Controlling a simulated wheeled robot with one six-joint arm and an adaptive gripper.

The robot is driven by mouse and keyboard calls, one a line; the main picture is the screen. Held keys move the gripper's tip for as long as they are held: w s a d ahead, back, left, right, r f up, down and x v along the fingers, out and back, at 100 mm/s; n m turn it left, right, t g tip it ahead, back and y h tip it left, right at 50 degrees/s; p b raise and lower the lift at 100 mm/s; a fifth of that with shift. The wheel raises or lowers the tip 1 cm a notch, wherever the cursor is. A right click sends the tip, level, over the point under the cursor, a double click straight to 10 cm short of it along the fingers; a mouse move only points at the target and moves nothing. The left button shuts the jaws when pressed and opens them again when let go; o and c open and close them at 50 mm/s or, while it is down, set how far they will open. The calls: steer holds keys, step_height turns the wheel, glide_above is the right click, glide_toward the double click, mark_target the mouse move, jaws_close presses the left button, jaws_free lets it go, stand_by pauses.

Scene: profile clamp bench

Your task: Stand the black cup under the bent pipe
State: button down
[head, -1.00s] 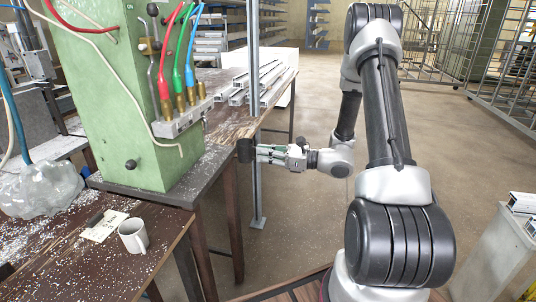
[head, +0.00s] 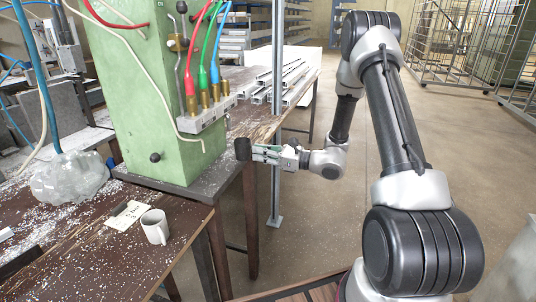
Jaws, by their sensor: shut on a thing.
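The black cup (head: 243,149) is in my gripper (head: 256,152), which is shut on its right side in the head view. The cup looks upright and is held in front of the right edge of the green machine's dark base. The bent pipe (head: 181,137) is a thin cream tube on the green machine (head: 150,80); it runs down, then right, and its short end turns down left of the cup. The cup is apart from the pipe end and to its right, a little lower or level in the picture. The inside of the cup cannot be made out.
A clear plastic bag (head: 68,178) sits left of the machine.

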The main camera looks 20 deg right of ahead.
mark_target(248, 152)
steer(key=shift+x, duration=2.45)
steer(key=shift+f, duration=0.1)
steer(key=shift+d, duration=0.2)
steer(key=shift+f, duration=0.3)
steer(key=c, duration=1.5)
jaws_free()
steer(key=shift+v, duration=4.95)
steer(key=shift+f, duration=0.1)
